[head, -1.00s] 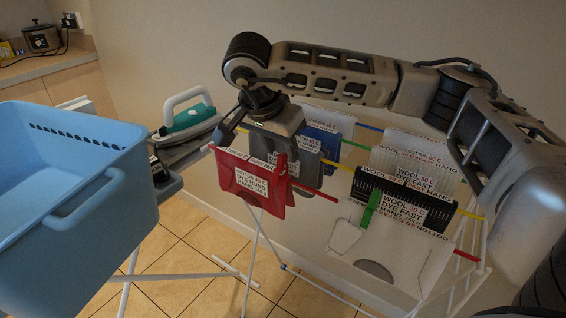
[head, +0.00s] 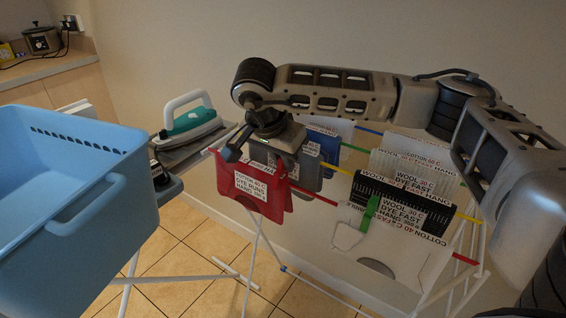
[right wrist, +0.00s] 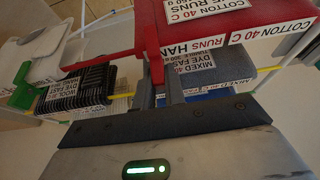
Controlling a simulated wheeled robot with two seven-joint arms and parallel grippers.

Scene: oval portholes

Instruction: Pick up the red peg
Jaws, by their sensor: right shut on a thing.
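The red peg (right wrist: 153,48) shows in the right wrist view as a narrow upright red piece at the edge of the red cloth (right wrist: 220,25). My right gripper (right wrist: 166,88) is shut on the peg's near end. In the head view the red cloth (head: 255,190) hangs on the red line of the drying rack (head: 320,198). My right gripper (head: 278,158) is right above the cloth's top edge, and its body hides most of the peg there. My left gripper is not in view.
Grey and blue cloths (head: 328,150) hang just behind. A black cloth (head: 385,205) with a green peg (head: 369,214) and white cloths hang to the right. A blue basket (head: 70,215) stands at left, with an iron (head: 190,120) beside it.

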